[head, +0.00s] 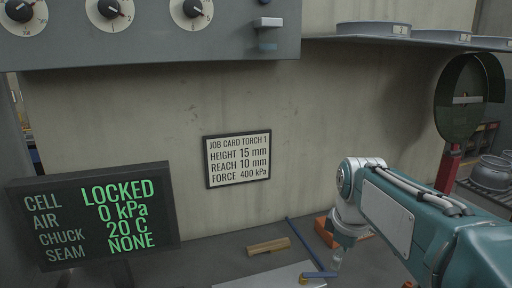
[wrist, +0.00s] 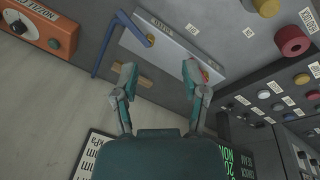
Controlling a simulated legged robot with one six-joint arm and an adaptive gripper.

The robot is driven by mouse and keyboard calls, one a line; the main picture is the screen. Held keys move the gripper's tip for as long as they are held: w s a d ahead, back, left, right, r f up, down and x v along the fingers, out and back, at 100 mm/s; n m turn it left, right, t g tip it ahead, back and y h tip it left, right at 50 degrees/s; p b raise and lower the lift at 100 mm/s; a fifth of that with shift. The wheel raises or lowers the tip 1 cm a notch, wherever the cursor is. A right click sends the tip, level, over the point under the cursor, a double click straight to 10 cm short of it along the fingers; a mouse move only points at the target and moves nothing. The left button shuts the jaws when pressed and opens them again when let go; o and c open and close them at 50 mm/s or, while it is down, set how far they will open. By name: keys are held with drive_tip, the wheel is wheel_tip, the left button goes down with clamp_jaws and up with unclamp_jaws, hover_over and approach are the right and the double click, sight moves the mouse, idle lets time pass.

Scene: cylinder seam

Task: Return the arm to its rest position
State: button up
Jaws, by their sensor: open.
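My arm (head: 420,225) reaches in from the right edge of the head view. It is teal and grey, and its wrist bends down over the bench. My gripper (wrist: 159,68) shows in the wrist view with its two jointed fingers spread wide apart. Nothing is between the fingers. In the head view the gripper is small and partly hidden below the wrist. No rest stand or cradle for the arm can be made out.
A wooden block (head: 269,246), a blue bar (head: 304,245), a pale plate (head: 262,278) and an orange box (head: 326,232) lie on the bench. A display (head: 95,215) reads LOCKED, 0 kPa. A job card (head: 237,159) hangs on the wall. A red knob (wrist: 292,40) shows in the wrist view.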

drive_tip(key=s+a+f+m+t, duration=0.1)
drive_tip(key=s+f+m, duration=0.1)
drive_tip(key=s+m, duration=0.3)
drive_tip(key=s+a+f+m+t, duration=0.1)
drive_tip(key=s+f+m+t, duration=0.1)
drive_tip(key=s+m, duration=0.4)
drive_tip(key=s, duration=0.5)
drive_tip(key=shift+s+a, duration=0.2)
drive_tip(key=shift+s, duration=0.05)
